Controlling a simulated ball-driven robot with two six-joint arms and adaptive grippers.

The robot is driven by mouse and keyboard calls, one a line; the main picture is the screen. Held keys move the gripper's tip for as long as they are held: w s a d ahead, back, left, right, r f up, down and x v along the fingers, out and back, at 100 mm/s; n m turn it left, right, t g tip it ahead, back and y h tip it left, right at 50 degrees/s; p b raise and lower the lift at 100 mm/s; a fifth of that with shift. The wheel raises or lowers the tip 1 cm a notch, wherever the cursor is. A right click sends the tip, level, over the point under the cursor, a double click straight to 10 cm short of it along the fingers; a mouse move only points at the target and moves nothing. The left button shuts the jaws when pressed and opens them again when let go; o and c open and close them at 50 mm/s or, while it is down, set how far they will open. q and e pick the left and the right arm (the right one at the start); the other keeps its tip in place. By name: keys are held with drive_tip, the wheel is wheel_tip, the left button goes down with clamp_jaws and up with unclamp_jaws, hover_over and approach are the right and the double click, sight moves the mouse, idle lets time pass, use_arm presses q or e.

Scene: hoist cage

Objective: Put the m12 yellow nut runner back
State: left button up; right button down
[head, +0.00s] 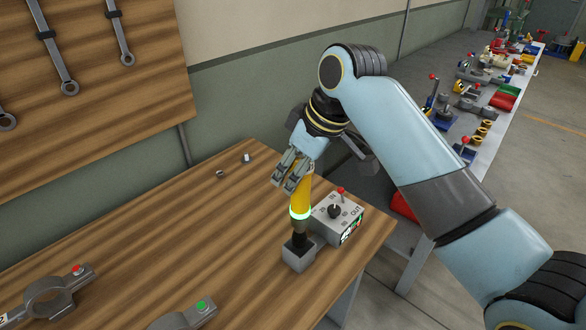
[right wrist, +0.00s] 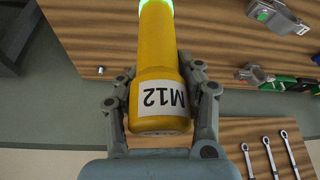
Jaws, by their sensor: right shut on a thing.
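The yellow nut runner (head: 301,200) stands nearly upright, with a lit green ring and a black lower end. Its white label reads M12 in the right wrist view (right wrist: 160,100). My right gripper (head: 290,175) is shut on the upper yellow body, with one finger on each side in the right wrist view (right wrist: 162,95). The black end reaches the top of a grey block holder (head: 299,258) on the wooden bench. I cannot tell how deep it sits in it. My left gripper is not in view.
A grey control box (head: 351,222) with a red-tipped lever and IN/OUT marks stands close right of the holder. Two clamps with a red (head: 60,291) and a green button (head: 190,314) lie at front left. Small nuts (head: 247,158) lie behind. Wrenches (head: 56,55) hang on the board.

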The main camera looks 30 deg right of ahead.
sight(313, 169)
drive_tip(key=shift+f+b, duration=0.6)
drive_tip(key=shift+f, duration=1.45)
drive_tip(key=shift+f+b, duration=0.5)
drive_tip(key=shift+f, duration=0.7)
drive_tip(key=c, duration=0.7)
unclamp_jaws()
drive_tip(key=v, duration=1.2)
